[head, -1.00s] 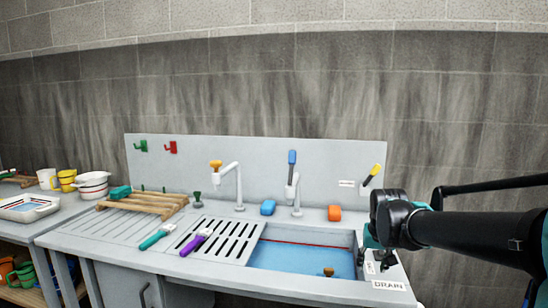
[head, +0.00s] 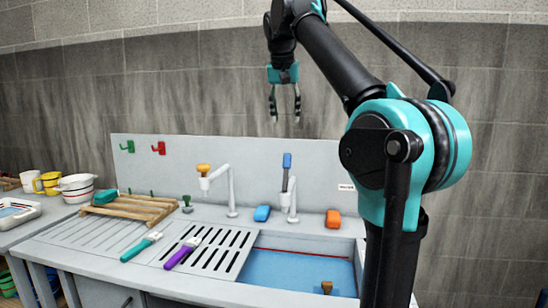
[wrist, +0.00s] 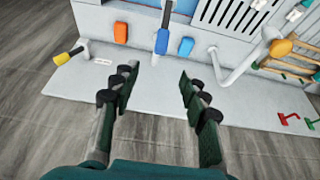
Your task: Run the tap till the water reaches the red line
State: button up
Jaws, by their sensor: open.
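A sink basin (head: 262,268) holds a blue surface that looks like water. A red line (head: 300,251) runs along its back wall, just above the blue. A tap with an upright blue lever (head: 287,162) stands behind the basin; the lever also shows in the wrist view (wrist: 163,32). To its left is a white tap with an orange knob (head: 204,169), also in the wrist view (wrist: 280,48). No stream shows from either spout. My gripper (head: 285,120) is open and empty, fingers pointing down, high above the blue lever; its fingers also show in the wrist view (wrist: 168,82).
A blue block (head: 262,213) and an orange block (head: 333,218) flank the blue-lever tap. A brown knob (head: 326,287) stands in the basin. Teal and purple-handled tools (head: 180,253) lie left. My arm hides the sink's right end.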

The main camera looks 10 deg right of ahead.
aim_at(287, 155)
jog(key=x, duration=1.7)
jog(key=shift+w+a, duration=0.15)
jog(key=shift+c, duration=0.4)
grip_shut()
